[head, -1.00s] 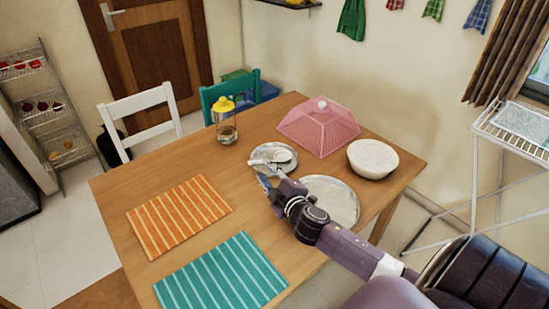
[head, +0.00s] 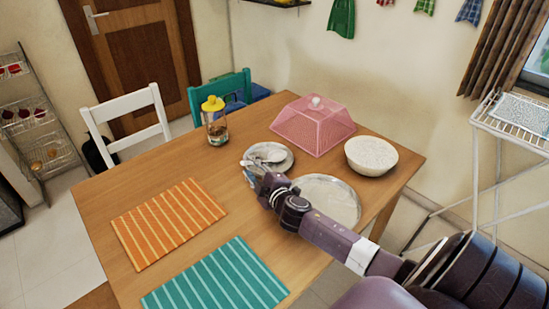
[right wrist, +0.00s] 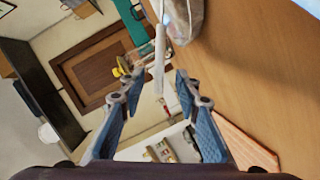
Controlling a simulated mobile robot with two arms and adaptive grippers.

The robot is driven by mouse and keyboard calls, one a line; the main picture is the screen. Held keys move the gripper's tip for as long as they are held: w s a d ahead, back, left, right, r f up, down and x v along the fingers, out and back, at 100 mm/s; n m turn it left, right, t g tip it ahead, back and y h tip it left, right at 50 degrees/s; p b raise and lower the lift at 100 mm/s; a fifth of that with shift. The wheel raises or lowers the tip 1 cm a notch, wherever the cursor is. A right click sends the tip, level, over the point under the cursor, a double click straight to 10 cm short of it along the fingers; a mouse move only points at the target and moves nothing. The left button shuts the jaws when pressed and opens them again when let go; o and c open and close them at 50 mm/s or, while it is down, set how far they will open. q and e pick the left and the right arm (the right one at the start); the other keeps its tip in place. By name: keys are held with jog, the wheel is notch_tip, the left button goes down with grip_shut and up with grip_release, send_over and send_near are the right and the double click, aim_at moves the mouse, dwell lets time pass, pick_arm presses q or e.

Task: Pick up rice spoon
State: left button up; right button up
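The rice spoon (head: 268,157) is white and lies on a small metal plate (head: 286,165), its handle pointing left toward the gripper. My right gripper (head: 249,175) is low at the plate's front left edge. In the right wrist view the spoon's pale handle (right wrist: 159,62) reaches between the two blue-padded fingers of the gripper (right wrist: 160,80). The fingers are wide apart, with a gap on both sides of the handle. The fingertips are partly hidden by the wrist in the head view. My left gripper is not in view.
A larger metal plate (head: 342,200) lies beside my right arm. A white bowl (head: 371,156), a pink mesh food cover (head: 312,128) and a yellow-lidded jar (head: 216,124) stand around. Orange (head: 168,220) and teal (head: 216,280) striped mats lie in front on the wooden table (head: 165,172).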

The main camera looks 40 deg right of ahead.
jog(key=shift+x, duration=1.45)
jog(key=shift+d, duration=0.1)
grip_shut()
